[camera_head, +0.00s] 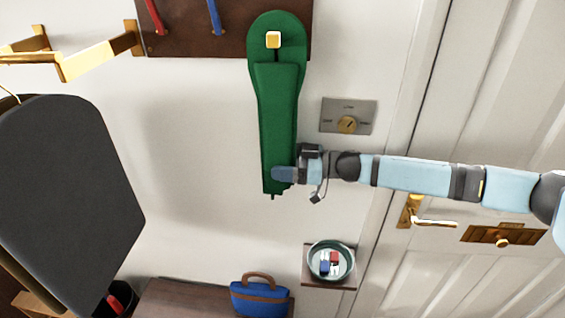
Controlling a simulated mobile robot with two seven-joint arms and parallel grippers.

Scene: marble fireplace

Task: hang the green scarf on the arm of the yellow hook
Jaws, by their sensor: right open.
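The green scarf (278,110) hangs down the wall, long and narrow, with a wider rounded top. The square yellow end of the yellow hook (273,40) shows in front of the scarf's top, with green cloth around it; the rest of this hook is hidden. My right gripper (288,178) is at the scarf's lower end, reaching in from the right. It is open, and a blue-grey finger overlaps the cloth. I cannot tell whether it touches the scarf. My left gripper is out of view.
The dark hook board (200,25) also bears a red hook (154,17) and a blue hook (214,17). A dial plate (348,116) and a door (500,150) are right. A small shelf holds a bowl (312,262). A blue bag (260,298) stands below. A dark panel (60,190) fills the left.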

